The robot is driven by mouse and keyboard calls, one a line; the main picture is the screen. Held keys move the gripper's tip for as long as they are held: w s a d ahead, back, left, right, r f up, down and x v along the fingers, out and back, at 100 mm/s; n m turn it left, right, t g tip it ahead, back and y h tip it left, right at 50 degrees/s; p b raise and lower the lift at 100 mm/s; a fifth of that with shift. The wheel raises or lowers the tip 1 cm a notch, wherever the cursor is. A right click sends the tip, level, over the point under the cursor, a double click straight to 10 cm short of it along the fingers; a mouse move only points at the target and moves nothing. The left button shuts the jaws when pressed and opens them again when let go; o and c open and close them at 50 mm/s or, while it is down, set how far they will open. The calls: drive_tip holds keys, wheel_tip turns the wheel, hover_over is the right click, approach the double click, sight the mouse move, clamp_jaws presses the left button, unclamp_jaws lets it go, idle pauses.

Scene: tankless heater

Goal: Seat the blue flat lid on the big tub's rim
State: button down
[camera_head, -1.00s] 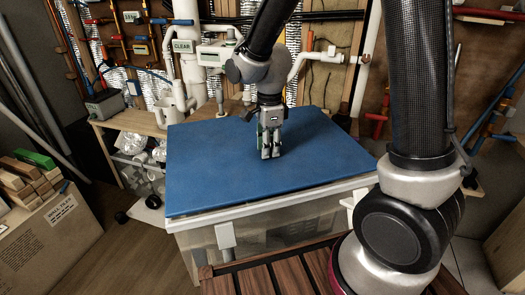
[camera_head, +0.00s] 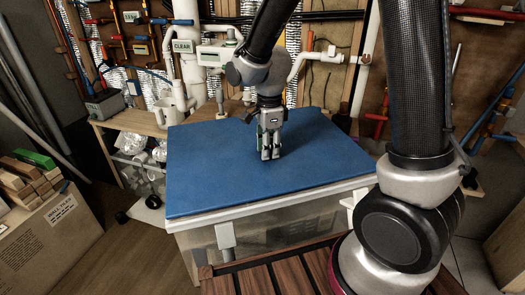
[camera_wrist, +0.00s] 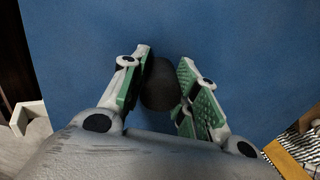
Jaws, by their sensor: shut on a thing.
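The blue flat lid (camera_head: 225,175) lies over the top of the big tub (camera_head: 290,230) in the head view, covering nearly all of its opening. The tub is clear-walled, with a pale rim (camera_head: 330,193) showing under the lid's front edge. The lid looks close to level and roughly lined up with the rim; I cannot tell whether it touches all round. My gripper (camera_head: 270,155) points down at the lid's middle. In the wrist view its green-padded fingers are shut on the lid's dark round knob (camera_wrist: 159,85). The lid's far edge is partly hidden behind my arm.
A wooden bench (camera_head: 135,122) with a pale jug (camera_head: 172,108) stands behind left. White pipes (camera_head: 190,60) and a pipe-covered wall are close behind the tub. A cardboard box (camera_head: 50,240) with wood blocks stands at left. A slatted wooden surface (camera_head: 285,275) is in front.

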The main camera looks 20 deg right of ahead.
drive_tip(key=shift+f, duration=0.5)
idle(0.5)
drive_tip(key=c, duration=1)
unclamp_jaws()
drive_tip(key=shift+r, duration=0.1)
wheel_tip(320, 180, up, 12)
drive_tip(key=shift+s+f, duration=0.1)
drive_tip(key=shift+s, duration=0.05)
